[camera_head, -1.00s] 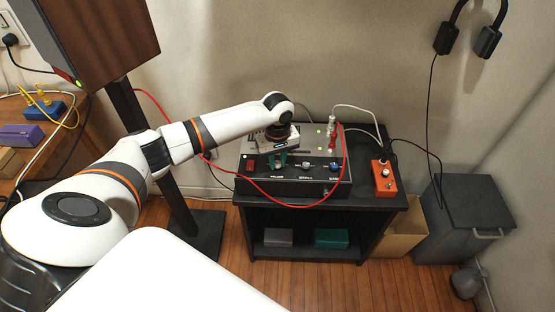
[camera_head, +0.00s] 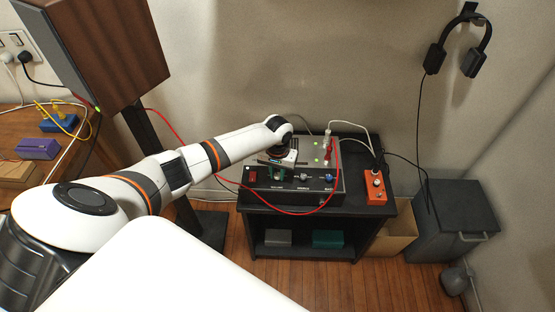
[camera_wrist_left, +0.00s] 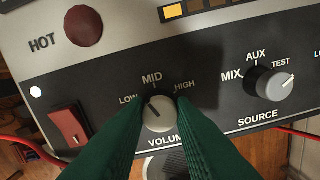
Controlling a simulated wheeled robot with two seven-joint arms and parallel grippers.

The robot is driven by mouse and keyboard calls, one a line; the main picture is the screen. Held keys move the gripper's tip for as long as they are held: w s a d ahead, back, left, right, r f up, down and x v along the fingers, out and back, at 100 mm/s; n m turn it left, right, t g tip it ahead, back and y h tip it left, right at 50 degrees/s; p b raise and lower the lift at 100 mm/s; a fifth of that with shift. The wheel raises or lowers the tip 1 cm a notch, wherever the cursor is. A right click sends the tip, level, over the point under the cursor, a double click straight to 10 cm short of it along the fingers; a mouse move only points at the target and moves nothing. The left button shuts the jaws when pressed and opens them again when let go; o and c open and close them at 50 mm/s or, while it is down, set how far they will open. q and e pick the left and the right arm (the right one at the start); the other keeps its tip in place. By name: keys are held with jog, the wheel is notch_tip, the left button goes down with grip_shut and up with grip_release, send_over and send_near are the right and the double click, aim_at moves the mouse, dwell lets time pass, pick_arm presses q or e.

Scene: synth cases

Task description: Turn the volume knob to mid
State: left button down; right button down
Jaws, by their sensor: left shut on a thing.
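The volume knob (camera_wrist_left: 158,114) is light grey with a dark pointer line, under the LOW, MID and HIGH marks in the left wrist view. Its pointer leans up and left, between LOW and MID. My left gripper (camera_wrist_left: 158,118) has green fingers shut on the knob, one on each side. In the head view my left gripper (camera_head: 277,172) is at the front panel of the black amplifier (camera_head: 262,190), and its fingers hide the knob. My right gripper is not in view.
The source knob (camera_wrist_left: 272,84) is to the right of the volume knob. A red switch (camera_wrist_left: 69,127) is to the left. A red cable (camera_head: 232,184) loops around the amplifier's front. An orange box (camera_head: 375,188) stands to its right. A speaker (camera_head: 100,50) stands at the left.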

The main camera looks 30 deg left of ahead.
aim_at(278, 175)
pick_arm(q)
jog(key=shift+m+p, duration=0.75)
jog(key=shift+m, duration=1.45)
jog(key=c, duration=1.2)
grip_release()
notch_tip(278, 175, up, 12)
jog(key=shift+p, duration=0.4)
